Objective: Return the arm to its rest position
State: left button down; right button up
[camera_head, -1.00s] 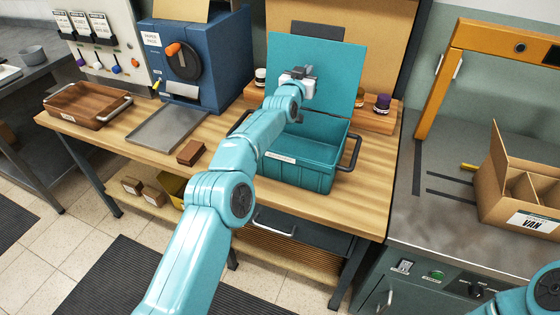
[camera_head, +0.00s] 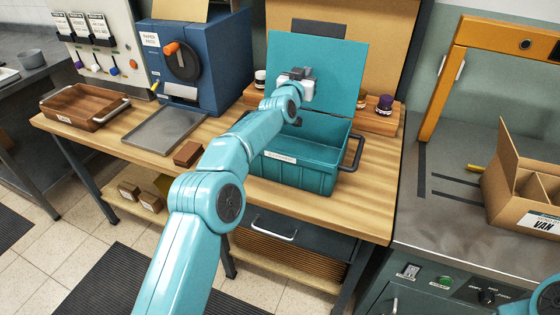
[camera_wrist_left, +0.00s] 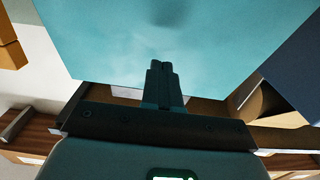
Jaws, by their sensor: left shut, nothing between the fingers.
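My left arm reaches in from the lower left over the bench. My left gripper (camera_head: 298,78) is in front of the raised lid of the teal bin (camera_head: 300,170), above the bin's back part. In the left wrist view the two fingers (camera_wrist_left: 163,80) are together with nothing between them, and the teal lid (camera_wrist_left: 170,30) fills the upper part of the picture. The bin stands open on the wooden bench, and its inside is partly hidden by my arm.
A wooden tray (camera_head: 84,110), a grey metal tray (camera_head: 164,130), a blue machine (camera_head: 196,60) and a small brown block (camera_head: 187,153) are to the left. Jars (camera_head: 384,103) stand on a shelf beside the lid. An open cardboard box (camera_head: 520,195) is on the right counter.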

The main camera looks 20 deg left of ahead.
pick_arm(q)
jog(key=s+b, duration=0.8)
jog(key=s, duration=0.4)
jog(key=shift+f+b, duration=0.15)
jog(key=shift+b, duration=0.25)
jog(key=shift+a, duration=0.15)
dwell(0.3)
